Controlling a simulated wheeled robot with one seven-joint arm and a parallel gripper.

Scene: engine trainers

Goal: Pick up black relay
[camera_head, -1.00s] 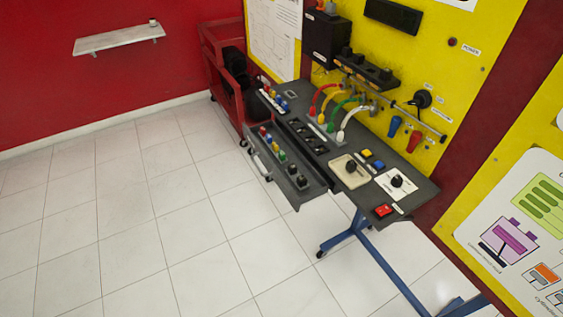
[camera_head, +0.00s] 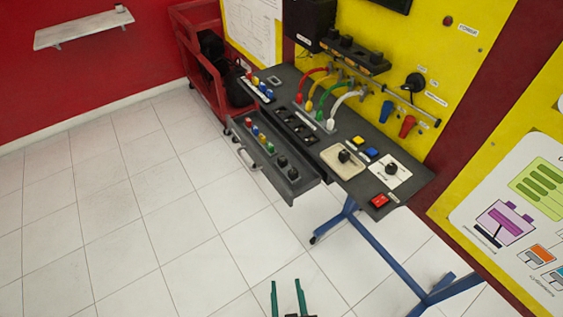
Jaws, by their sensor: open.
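Two small black blocks sit at the near right end of the open drawer (camera_head: 308,184), one at the front (camera_head: 293,173) and one just behind it (camera_head: 282,160). Either may be the black relay; they are too small to tell apart. A row of coloured pieces, including a green one (camera_head: 270,147), continues to the left in the same drawer. My gripper (camera_head: 286,283) shows at the bottom edge as two green fingers, apart and empty. In the picture it is below the drawer, over the floor, well clear of the blocks.
The dark table (camera_head: 412,182) above the drawer carries coloured cables, a beige plate with a black knob (camera_head: 344,156), a white dial card and a red switch (camera_head: 379,201). Blue legs (camera_head: 370,240) stand below. A red cart (camera_head: 187,62) is at the back. Floor to the left is clear.

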